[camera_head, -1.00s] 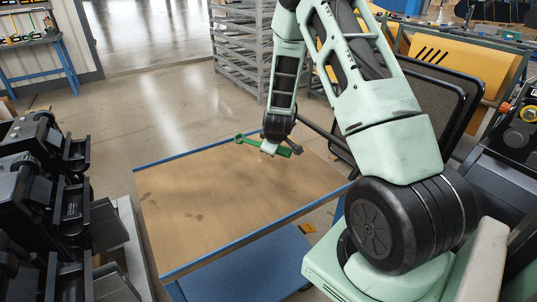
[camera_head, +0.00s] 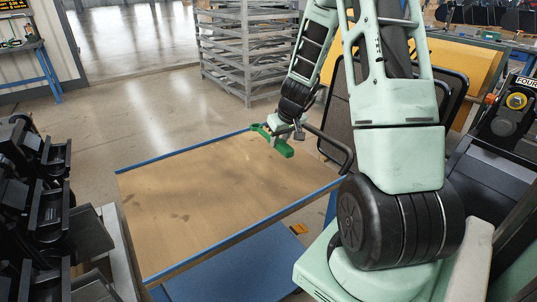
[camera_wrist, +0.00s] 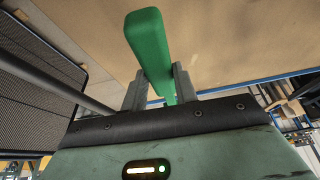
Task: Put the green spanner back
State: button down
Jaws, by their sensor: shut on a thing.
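The green spanner (camera_head: 277,145) is held at the far right corner of the wooden-topped trolley (camera_head: 200,200). My gripper (camera_head: 285,135) is shut on it, and the spanner appears to be above the top rather than lying on it. In the wrist view the spanner's green handle (camera_wrist: 148,45) sticks out between the two fingers (camera_wrist: 158,88), toward the top of the picture. The spanner's other end is partly hidden by the gripper.
Grey metal racks (camera_head: 245,50) stand behind the trolley. Black machinery (camera_head: 40,200) lines the left side. The trolley top is bare.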

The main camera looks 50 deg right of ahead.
notch_tip(320, 180, down, 7)
jog(key=shift+f+b, duration=0.2)
jog(key=shift+b, duration=0.6)
jog(key=shift+f, duration=0.15)
jog(key=c, duration=1.1)
grip_release()
